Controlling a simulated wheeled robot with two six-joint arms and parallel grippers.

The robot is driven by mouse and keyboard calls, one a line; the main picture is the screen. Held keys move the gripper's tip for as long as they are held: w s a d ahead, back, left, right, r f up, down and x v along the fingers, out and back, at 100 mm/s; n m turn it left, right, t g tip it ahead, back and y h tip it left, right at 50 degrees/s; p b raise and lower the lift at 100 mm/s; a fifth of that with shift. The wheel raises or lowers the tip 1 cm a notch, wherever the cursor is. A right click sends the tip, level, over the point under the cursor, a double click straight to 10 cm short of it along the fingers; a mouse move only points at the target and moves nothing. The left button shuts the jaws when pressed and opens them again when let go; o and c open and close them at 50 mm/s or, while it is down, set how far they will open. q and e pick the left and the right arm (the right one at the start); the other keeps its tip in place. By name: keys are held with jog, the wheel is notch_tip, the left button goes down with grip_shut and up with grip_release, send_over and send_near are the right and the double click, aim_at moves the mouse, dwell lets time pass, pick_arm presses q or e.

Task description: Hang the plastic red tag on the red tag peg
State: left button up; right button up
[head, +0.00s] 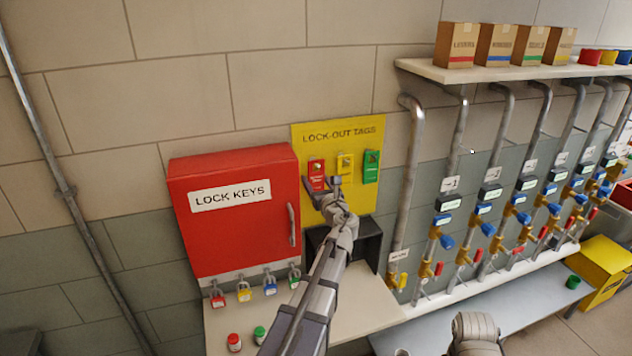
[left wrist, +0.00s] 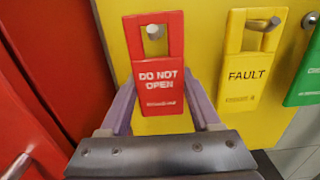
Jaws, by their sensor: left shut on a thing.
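The red tag (head: 316,172) is at the left of the yellow lock-out tags board (head: 340,205). In the left wrist view the red tag (left wrist: 158,80) reads "DO NOT OPEN" and hangs upright between the fingers of my left gripper (left wrist: 161,92), which is shut on its sides. A pale round peg (left wrist: 154,32) shows through the tag's top opening. I cannot tell whether the peg passes through it or stands behind. In the head view my left gripper (head: 322,188) reaches the board from below. My right gripper's fingers are not seen.
The red lock keys cabinet (head: 235,235) stands close on the left. Padlocks hang below it over a shelf (head: 375,312). Pipes with valves (head: 440,220) fill the right.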

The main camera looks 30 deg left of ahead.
pick_arm(q)
jog(key=o, duration=1.5)
jog(key=shift+o, duration=0.2)
jog(key=shift+s+d, duration=0.1)
jog(key=v, duration=0.7)
jog(key=shift+s+d, duration=0.2)
